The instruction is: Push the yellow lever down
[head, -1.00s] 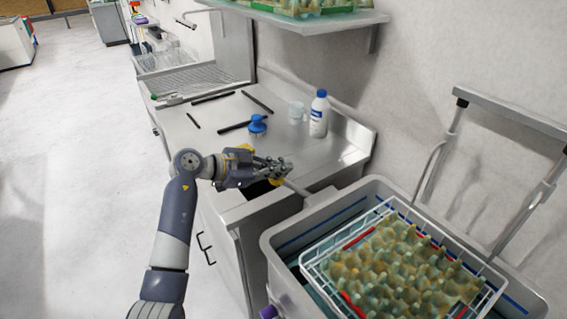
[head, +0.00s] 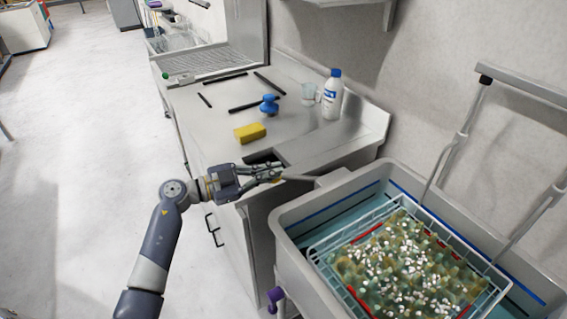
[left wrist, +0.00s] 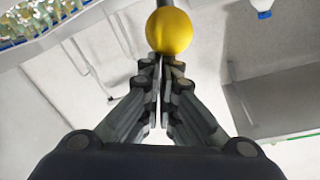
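In the head view, my gripper mostly covers the knob. My left gripper (head: 276,172) is at the knob end of the rod. In the left wrist view, its fingers (left wrist: 162,62) are closed together with only a thin slit between them and nothing held. The tips look very near or touching the knob; I cannot tell which. My right gripper is out of view.
The steel counter (head: 215,120) behind bears a yellow sponge (head: 250,132), blue brush (head: 269,104), cup (head: 308,92) and white bottle (head: 332,98). Open floor lies left.

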